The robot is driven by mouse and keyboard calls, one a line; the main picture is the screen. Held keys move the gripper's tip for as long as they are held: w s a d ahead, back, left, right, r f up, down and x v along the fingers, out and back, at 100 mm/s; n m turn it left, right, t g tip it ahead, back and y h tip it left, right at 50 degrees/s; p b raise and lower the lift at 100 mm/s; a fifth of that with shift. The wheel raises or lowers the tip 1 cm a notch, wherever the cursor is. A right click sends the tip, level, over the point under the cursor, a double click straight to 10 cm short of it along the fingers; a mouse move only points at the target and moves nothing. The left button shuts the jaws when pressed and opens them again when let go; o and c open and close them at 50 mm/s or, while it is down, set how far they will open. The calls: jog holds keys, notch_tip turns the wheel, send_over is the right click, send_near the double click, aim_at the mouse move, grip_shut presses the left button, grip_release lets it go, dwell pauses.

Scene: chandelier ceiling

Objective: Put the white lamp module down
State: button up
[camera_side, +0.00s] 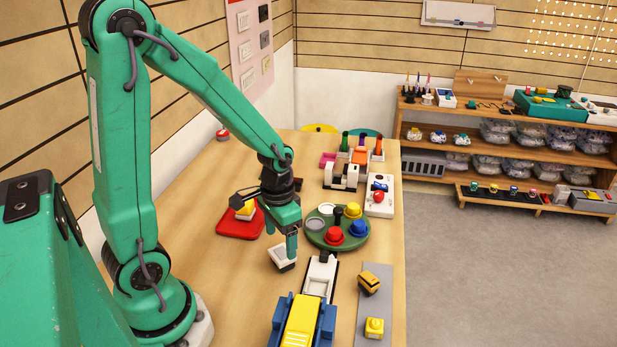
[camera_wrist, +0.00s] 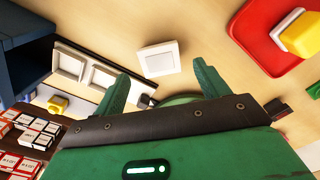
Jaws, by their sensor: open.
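The white lamp module (camera_side: 282,257) is a small white square block with a dark underside in the side view. It appears to rest on the bare wooden table, left of the black and white fixture. In the wrist view the white lamp module (camera_wrist: 160,58) shows its square top face, with table around it. My gripper (camera_side: 291,254) points down right beside the module in the side view. In the wrist view my gripper (camera_wrist: 160,82) has its green fingers spread wide, with nothing between them; the module is just past the fingertips. Any contact with a finger cannot be told.
A red tray (camera_side: 224,230) with a yellow block stands to the left. A round green tray (camera_side: 322,243) with coloured round pieces is behind right. A blue and yellow machine (camera_side: 302,320) stands in front; a grey strip (camera_side: 376,300) with yellow pieces lies right. Table left of the module is clear.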

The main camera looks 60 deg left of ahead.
notch_tip(320, 180, up, 7)
jog(key=shift+f, duration=0.2)
dwell(0.3)
jog(key=shift+r, duration=0.1)
dwell(0.4)
notch_tip(320, 180, up, 12)
jog(key=t, duration=0.6)
send_over(282, 254)
jog(key=s+d, duration=0.5)
jog(key=s, duration=0.1)
jog(key=shift+w+a, duration=0.1)
jog(key=shift+a, duration=0.1)
